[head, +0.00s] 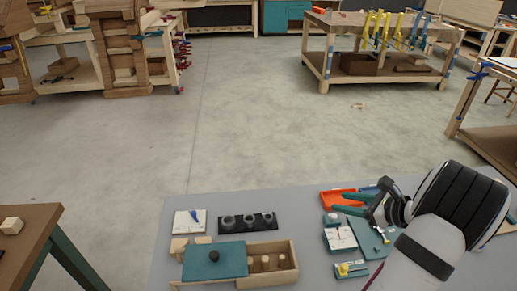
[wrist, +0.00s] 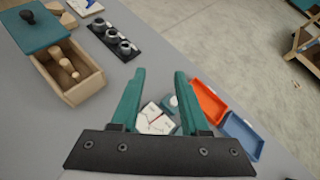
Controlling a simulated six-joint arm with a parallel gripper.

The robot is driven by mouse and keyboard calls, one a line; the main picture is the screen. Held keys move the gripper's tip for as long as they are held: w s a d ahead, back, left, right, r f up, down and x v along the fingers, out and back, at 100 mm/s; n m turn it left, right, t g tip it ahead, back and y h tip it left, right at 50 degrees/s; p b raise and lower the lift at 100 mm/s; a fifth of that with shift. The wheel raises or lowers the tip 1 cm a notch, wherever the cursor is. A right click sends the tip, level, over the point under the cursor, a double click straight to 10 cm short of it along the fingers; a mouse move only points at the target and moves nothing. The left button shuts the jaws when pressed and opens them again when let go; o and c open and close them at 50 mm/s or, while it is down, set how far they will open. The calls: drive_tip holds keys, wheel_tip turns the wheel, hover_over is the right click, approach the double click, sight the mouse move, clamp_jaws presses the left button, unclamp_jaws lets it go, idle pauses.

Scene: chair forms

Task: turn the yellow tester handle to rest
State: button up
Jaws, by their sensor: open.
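A small yellow piece (head: 345,269) sits on a low teal block near the front edge of the head view. Another yellow piece (head: 384,237) lies on a teal board (head: 368,240), partly behind my arm. I cannot tell which is the tester handle or how it is turned. Beside them is a teal unit with white, red-marked panels (head: 341,238), also seen in the wrist view (wrist: 155,122). My gripper (head: 335,203) is open and empty above this group; its teal fingers (wrist: 159,76) stand apart in the wrist view. No yellow shows in the wrist view.
Orange (head: 337,198) and blue (head: 370,190) trays lie behind the tester group. To the left are a wooden box (head: 288,277) with a teal lid (head: 215,261), a black rack with several round holders (head: 248,222) and a white card (head: 190,222). Bare grey tabletop (head: 312,235) separates them.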

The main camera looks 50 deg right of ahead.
drive_tip(key=s+d+f+m+g+h, duration=0.1)
drive_tip(key=s+d+f+m+h, duration=0.15)
drive_tip(key=s, duration=0.55)
drive_tip(key=s+d+f+m+h, duration=0.2)
drive_tip(key=s+m, duration=0.2)
drive_tip(key=s, duration=0.3)
drive_tip(key=s+d+f+m+g+h, duration=0.1)
drive_tip(key=s+d+f+m+h, duration=0.15)
drive_tip(key=s, duration=0.55)
drive_tip(key=x, duration=1.5)
drive_tip(key=shift+w+a+r, duration=0.1)
drive_tip(key=shift+w+r, duration=0.1)
clamp_jaws()
